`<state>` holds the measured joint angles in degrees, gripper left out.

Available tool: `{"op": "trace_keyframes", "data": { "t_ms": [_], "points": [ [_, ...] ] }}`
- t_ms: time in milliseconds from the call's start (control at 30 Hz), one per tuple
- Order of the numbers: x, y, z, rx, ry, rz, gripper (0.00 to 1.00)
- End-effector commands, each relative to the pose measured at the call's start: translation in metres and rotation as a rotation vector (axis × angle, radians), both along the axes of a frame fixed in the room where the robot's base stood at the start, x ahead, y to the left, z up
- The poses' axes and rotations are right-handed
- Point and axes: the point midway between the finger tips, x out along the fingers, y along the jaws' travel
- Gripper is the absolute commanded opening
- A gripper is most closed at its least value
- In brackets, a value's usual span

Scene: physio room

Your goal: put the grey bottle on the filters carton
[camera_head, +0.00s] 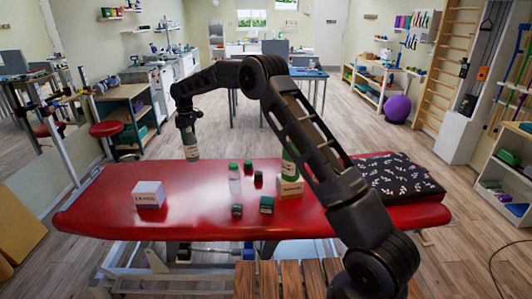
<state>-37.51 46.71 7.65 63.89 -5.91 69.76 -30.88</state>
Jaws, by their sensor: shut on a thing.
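My gripper (187,121) hangs down over the far left part of the red treatment table and is shut on the grey bottle (190,147). The bottle is roughly upright, its top hidden in the jaws. A white carton (149,194) with small dark print sits on the left of the table, lower in the picture and left of the bottle. Another, cream carton (290,188) sits right of centre, partly behind my arm. The print on both is too small to read, so I cannot tell which is the filters carton.
A green bottle (290,164) is at the cream carton, seemingly on it. A clear green-capped bottle (234,180) and several small dark green boxes (266,204) stand mid-table. A black patterned cushion (396,180) lies right. The red table (100,205) is bare around the white carton.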

Motion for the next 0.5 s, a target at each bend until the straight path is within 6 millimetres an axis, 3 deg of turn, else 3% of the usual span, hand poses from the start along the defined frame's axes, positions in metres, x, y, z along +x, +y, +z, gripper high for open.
{"op": "trace_keyframes", "data": {
  "t_ms": [167,500],
  "points": [
    [0.028,-0.038,0.01,0.001,-0.002,-0.043,0.0],
    [0.097,-0.158,0.034,0.001,-0.002,-0.168,0.0]
  ]
}}
